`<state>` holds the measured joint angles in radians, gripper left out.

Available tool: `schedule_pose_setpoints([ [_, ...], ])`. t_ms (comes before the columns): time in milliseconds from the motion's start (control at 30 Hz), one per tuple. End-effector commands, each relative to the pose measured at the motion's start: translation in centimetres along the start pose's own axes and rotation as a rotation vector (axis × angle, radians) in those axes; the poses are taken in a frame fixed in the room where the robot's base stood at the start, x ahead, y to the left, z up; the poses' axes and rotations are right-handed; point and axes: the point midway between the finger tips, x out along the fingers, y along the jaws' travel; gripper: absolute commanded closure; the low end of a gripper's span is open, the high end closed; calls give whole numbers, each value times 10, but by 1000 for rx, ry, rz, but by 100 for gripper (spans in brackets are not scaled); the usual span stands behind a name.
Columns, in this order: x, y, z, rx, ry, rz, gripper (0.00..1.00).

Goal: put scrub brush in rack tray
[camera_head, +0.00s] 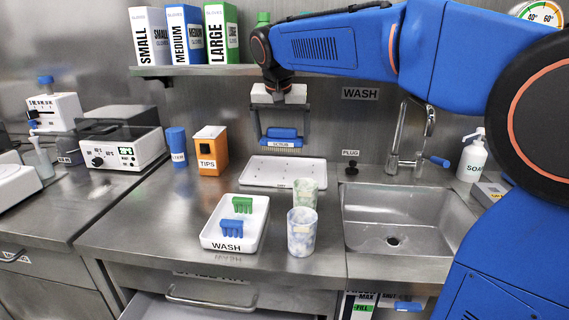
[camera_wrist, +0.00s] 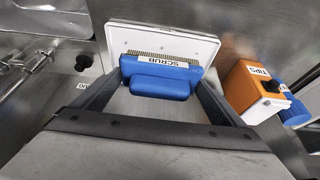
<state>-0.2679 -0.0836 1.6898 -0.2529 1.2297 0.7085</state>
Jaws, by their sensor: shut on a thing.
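The scrub brush (camera_head: 283,134) has a blue body, pale bristles and a SCRUB label. It also shows large in the wrist view (camera_wrist: 160,82). My gripper (camera_head: 282,140) is shut on it, one finger at each end, and holds it up in front of the back wall. In the wrist view my gripper's fingers (camera_wrist: 160,88) reach to both sides of the brush. A flat white tray (camera_head: 265,178) with small dark spots lies on the counter below the brush, apart from it. Its label is too small to read. The tray appears beyond the brush in the wrist view (camera_wrist: 185,38).
A white WASH tray (camera_head: 208,238) holds green and blue pieces. Two mottled cups (camera_head: 301,235) stand right of it. An orange TIPS box (camera_head: 210,152) and blue bottle (camera_head: 177,150) stand left of the flat tray. The sink (camera_head: 400,212) is right; a glove shelf (camera_head: 195,71) is above.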

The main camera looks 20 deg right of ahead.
Motion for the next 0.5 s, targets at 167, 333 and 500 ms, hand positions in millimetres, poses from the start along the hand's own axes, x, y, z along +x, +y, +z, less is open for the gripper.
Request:
schedule_pose_setpoints([
  [167,10,0,-25,2,0,0,35],
  [333,18,0,-44,2,0,0,35],
  [500,36,0,-36,0,-1,0,35],
])
